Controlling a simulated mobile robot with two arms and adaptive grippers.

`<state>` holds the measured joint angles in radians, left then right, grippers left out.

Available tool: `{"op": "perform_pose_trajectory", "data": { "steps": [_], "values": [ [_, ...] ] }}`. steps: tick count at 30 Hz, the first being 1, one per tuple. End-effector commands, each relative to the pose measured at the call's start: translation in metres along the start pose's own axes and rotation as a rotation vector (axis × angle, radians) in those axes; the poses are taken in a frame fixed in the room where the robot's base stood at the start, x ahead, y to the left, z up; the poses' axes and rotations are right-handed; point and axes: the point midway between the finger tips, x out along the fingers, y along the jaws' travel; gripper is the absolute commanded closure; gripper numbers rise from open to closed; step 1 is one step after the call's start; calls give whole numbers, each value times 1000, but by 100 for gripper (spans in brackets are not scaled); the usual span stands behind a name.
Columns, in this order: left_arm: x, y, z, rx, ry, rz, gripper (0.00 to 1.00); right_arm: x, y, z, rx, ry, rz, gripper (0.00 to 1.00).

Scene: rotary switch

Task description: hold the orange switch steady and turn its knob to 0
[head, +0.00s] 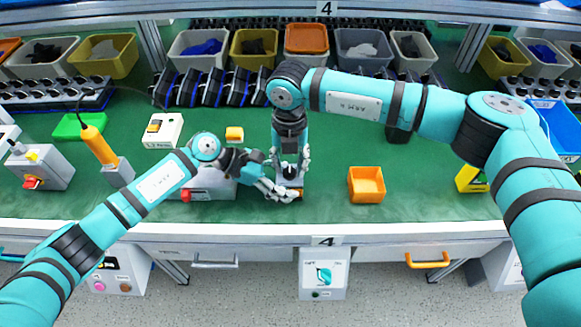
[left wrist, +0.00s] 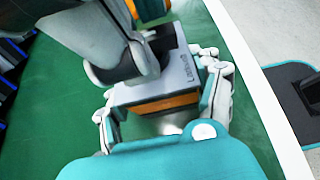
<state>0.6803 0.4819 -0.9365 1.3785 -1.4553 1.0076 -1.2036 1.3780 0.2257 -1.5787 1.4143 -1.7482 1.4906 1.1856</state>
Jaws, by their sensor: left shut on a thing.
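The orange switch (left wrist: 165,104) is a small box with a grey lettered top and an orange side in the left wrist view. In the head view only a small orange part (head: 299,192) of it shows between the grippers. My left gripper (head: 281,191) is shut on the switch, one finger on each side; it also shows in the left wrist view (left wrist: 160,88). My right gripper (head: 291,172) points down over the switch from above. It covers most of the top in the left wrist view (left wrist: 128,62). The knob is hidden, and its setting cannot be read.
An orange open bin (head: 366,184) stands to the right of the grippers. The green table (head: 435,205) is clear at right front.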

Motion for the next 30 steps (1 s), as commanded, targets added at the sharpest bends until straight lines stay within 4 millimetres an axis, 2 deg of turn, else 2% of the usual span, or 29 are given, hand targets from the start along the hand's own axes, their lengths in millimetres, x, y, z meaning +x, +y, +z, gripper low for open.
{"op": "perform_pose_trajectory", "data": {
  "steps": [10,24,30],
  "values": [
    [1,-1,-1,-1,1,-2,71,-5,0,0,-2,-1,0,65],
    [0,-1,-1,-1,1,-2,71,-42,0,0,-2,-1,0,65],
    [0,-1,-1,-1,1,-2,71,-50,0,0,-2,0,-1,65]
  ]
}}
